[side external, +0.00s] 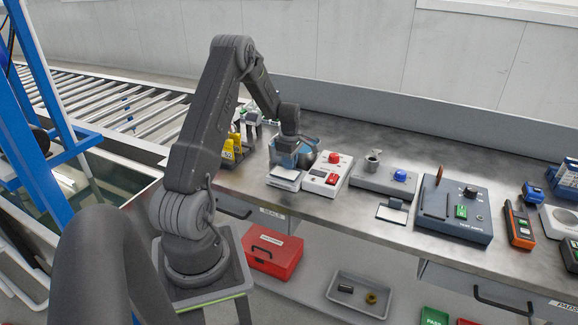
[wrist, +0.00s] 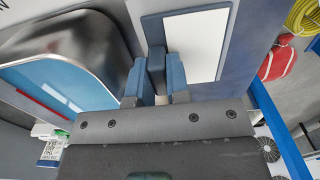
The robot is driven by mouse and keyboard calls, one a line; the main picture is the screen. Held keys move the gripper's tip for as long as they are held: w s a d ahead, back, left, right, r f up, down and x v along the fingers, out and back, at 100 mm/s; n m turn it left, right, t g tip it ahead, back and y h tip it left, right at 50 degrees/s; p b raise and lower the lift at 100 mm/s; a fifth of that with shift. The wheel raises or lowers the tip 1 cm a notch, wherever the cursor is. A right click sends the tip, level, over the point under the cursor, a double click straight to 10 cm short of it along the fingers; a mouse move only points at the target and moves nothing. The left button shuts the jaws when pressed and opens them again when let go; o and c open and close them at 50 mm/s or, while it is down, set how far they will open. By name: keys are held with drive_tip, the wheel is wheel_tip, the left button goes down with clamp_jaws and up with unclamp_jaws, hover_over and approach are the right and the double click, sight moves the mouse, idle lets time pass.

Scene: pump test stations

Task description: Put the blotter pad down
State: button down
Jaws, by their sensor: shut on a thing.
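My gripper (side external: 285,158) is low over the left end of the bench in the side view. In the wrist view its blue fingers (wrist: 155,80) are closed on a dark grey-blue block, which looks like the grip of the blotter pad. A white rectangular face with a grey border, seemingly the blotter pad (wrist: 197,42), lies just beyond the fingers. In the side view a white pad (side external: 286,174) shows just in front of the gripper, near the bench's front edge. Its underside is hidden, so I cannot tell whether it touches the bench.
A white box with red knobs (side external: 327,174) stands close right of the gripper. Further right are a grey box with a blue button (side external: 385,180), a similar white card (side external: 392,214) and a blue tester (side external: 453,210). Yellow items (side external: 238,143) stand left.

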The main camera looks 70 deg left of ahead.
wheel_tip(320, 180, up, 8)
drive_tip(key=shift+f, duration=0.15)
drive_tip(key=shift+w+d+r, duration=0.55)
drive_tip(key=shift+d+r, duration=0.1)
drive_tip(key=shift+r, duration=0.05)
drive_tip(key=w+d+f, duration=0.1)
drive_tip(key=w+d, duration=0.5)
drive_tip(key=d, duration=0.3)
hover_over(357, 198)
drive_tip(key=f, duration=0.6)
drive_tip(key=shift+s+a+f, duration=0.15)
drive_tip(key=shift+s+f, duration=0.15)
drive_tip(key=shift+s, duration=0.05)
drive_tip(key=shift+w+d+f, duration=0.25)
drive_tip(key=shift+w+f, duration=0.05)
drive_tip(key=shift+w, duration=0.05)
drive_tip(key=shift+f, duration=1.95)
drive_tip(key=shift+f, duration=0.1)
drive_tip(key=c, duration=1.1)
unclamp_jaws()
